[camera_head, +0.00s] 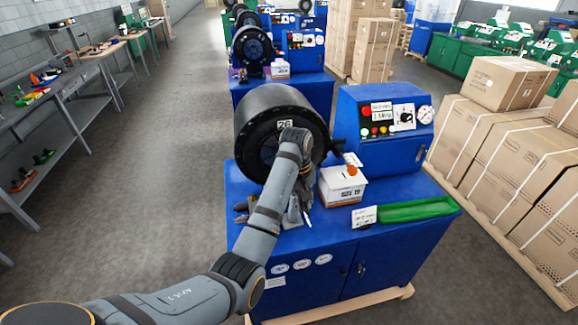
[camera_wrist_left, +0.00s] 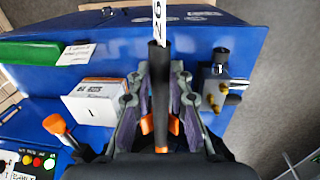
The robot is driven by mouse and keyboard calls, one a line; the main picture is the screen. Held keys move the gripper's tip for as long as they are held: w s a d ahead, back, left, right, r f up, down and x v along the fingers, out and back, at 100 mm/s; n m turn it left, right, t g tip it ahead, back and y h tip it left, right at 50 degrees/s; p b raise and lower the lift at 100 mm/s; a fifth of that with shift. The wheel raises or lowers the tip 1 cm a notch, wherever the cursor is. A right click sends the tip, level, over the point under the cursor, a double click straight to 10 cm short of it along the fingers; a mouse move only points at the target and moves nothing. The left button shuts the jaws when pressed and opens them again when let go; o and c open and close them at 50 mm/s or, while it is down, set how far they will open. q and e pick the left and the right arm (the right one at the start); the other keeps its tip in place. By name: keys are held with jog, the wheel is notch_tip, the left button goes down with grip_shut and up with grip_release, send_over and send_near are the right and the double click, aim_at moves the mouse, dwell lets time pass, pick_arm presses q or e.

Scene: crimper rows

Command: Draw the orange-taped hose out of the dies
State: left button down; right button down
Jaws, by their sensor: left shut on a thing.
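The crimper (camera_head: 282,120) is a large black drum with a "26" label on its face, standing on a blue bench (camera_head: 310,245). My left gripper (camera_wrist_left: 162,72) is shut on the dark hose (camera_wrist_left: 158,60) just in front of the drum. Orange tape (camera_wrist_left: 160,148) shows on the hose between the fingers in the left wrist view. A white strip with a number lies at the hose's outer end. In the head view my left gripper (camera_head: 297,208) is mostly behind my own forearm. The dies and the hose's inner end are hidden. My right gripper is not in view.
A white "SIZE 19" box (camera_head: 342,187) stands right of the gripper. A green tray (camera_head: 415,209) lies at the bench's right front. The blue control cabinet (camera_head: 385,130) stands behind. Stacked cartons (camera_head: 520,150) stand right; the left aisle is clear.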

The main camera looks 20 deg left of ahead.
pick_arm(q)
jog(key=c, duration=1.6)
grip_release()
jog(key=shift+a+f, duration=0.15)
jog(key=o, duration=0.4)
jog(key=shift+w+a+f, duration=0.1)
jog(key=shift+w+a, duration=0.1)
jog(key=shift+w, duration=0.1)
jog(key=shift+o, duration=0.2)
jog(key=shift+s, duration=0.1)
jog(key=o, duration=0.4)
jog(key=shift+s+d, duration=0.1)
jog(key=shift+d, duration=0.05)
jog(key=o, duration=0.8)
jog(key=shift+c, duration=0.2)
